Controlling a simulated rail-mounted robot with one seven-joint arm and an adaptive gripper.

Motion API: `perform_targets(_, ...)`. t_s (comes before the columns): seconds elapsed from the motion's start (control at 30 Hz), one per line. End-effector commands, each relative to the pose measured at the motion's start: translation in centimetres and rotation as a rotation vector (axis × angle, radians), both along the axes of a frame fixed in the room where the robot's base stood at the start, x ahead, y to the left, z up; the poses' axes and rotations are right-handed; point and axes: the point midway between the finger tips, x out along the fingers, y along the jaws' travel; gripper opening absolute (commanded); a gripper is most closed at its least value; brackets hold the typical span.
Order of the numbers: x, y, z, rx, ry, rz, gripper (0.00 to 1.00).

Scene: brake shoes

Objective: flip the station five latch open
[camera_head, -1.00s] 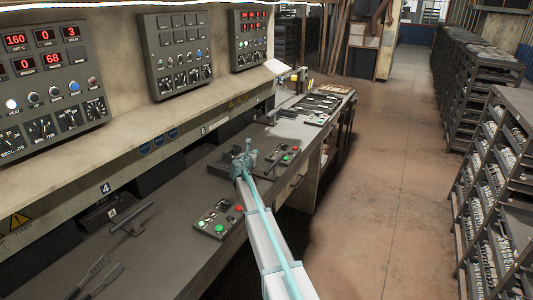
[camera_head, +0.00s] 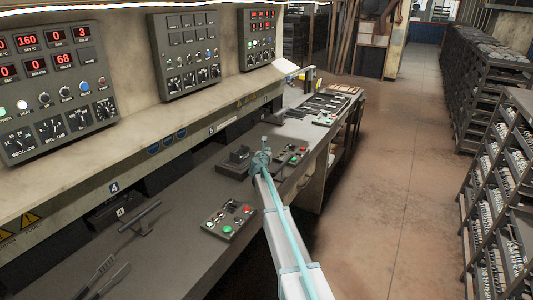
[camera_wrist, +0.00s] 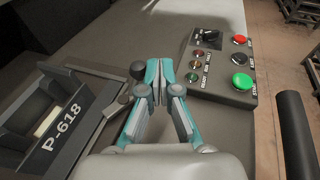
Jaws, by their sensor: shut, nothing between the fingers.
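My gripper (camera_head: 263,158) is over the bench at station five, with its teal fingers shut and empty. In the wrist view my gripper (camera_wrist: 157,80) stands between a dark fixture (camera_wrist: 55,120) marked P-618 on the left and a button box on the right. A grey lever (camera_wrist: 119,103) runs from the fixture toward a black knob (camera_wrist: 137,70), close beside the left finger. It appears to be the latch; I cannot tell whether the finger touches the knob. In the head view the fixture (camera_head: 235,162) sits just left of my gripper, and the lever is not clear.
The button box (camera_wrist: 225,60) with red and green buttons lies right of my fingers. A black cylinder (camera_wrist: 297,135) stands at the right edge. Station four's T-shaped handle (camera_head: 140,219) and button box (camera_head: 229,219) are nearer on the bench. Racks (camera_head: 505,190) line the aisle's right.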

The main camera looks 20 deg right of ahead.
Motion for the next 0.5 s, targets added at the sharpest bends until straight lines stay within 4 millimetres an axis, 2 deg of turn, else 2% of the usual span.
perform_targets(0.5, 0.65, -0.31, 0.01, 0.000, 0.000, 0.000, 0.00)
